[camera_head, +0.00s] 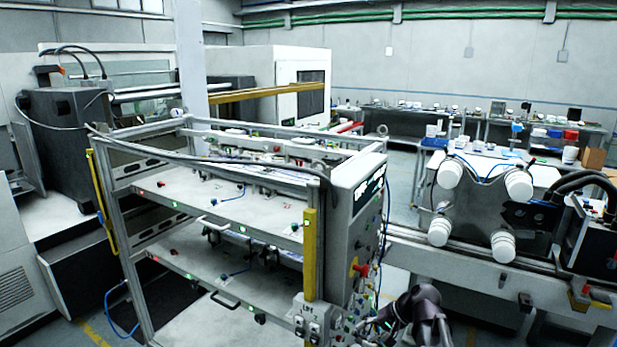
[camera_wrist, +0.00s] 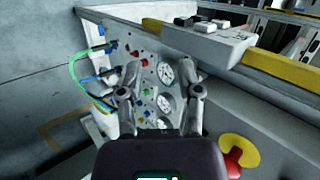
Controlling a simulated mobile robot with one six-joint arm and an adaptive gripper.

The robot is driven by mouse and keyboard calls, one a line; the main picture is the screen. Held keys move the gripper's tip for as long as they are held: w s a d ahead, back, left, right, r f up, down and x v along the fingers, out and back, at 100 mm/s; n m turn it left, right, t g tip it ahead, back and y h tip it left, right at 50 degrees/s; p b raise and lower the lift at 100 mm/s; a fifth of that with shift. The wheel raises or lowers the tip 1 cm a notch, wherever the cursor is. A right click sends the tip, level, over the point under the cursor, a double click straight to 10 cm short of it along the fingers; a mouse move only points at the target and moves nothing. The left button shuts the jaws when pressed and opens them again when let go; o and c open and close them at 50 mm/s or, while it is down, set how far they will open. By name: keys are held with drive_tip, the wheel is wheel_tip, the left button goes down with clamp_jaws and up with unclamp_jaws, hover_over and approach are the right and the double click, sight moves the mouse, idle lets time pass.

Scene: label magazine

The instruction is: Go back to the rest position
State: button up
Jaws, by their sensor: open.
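My gripper (camera_wrist: 160,95) shows in the wrist view with its two fingers apart and nothing between them. It faces a panel (camera_wrist: 132,52) with round gauges, coloured knobs and green and blue hoses; I cannot tell how far off the panel is. In the head view my dark arm (camera_head: 425,312) shows at the bottom, right of the label magazine's control side; the fingertips cannot be made out there. The label magazine (camera_head: 312,257) is a metal frame with white shelves and yellow uprights.
A red and yellow rotary switch (camera_wrist: 236,155) sits close to the right of my gripper in the wrist view. A bench with white rollers (camera_head: 450,174) stands to the right in the head view. Grey floor (camera_head: 402,165) shows between the magazine and the back tables.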

drive_tip(key=s+d+f+n+g+h+b, duration=0.1)
drive_tip(key=s+f+n+g+h, duration=0.1)
drive_tip(key=s+f+n+h, duration=0.2)
drive_tip(key=s+f+h, duration=0.2)
drive_tip(key=s+h, duration=0.2)
drive_tip(key=s, duration=0.1)
drive_tip(key=shift+s+d+f, duration=0.15)
drive_tip(key=shift+s+f, duration=0.05)
drive_tip(key=shift+s, duration=0.05)
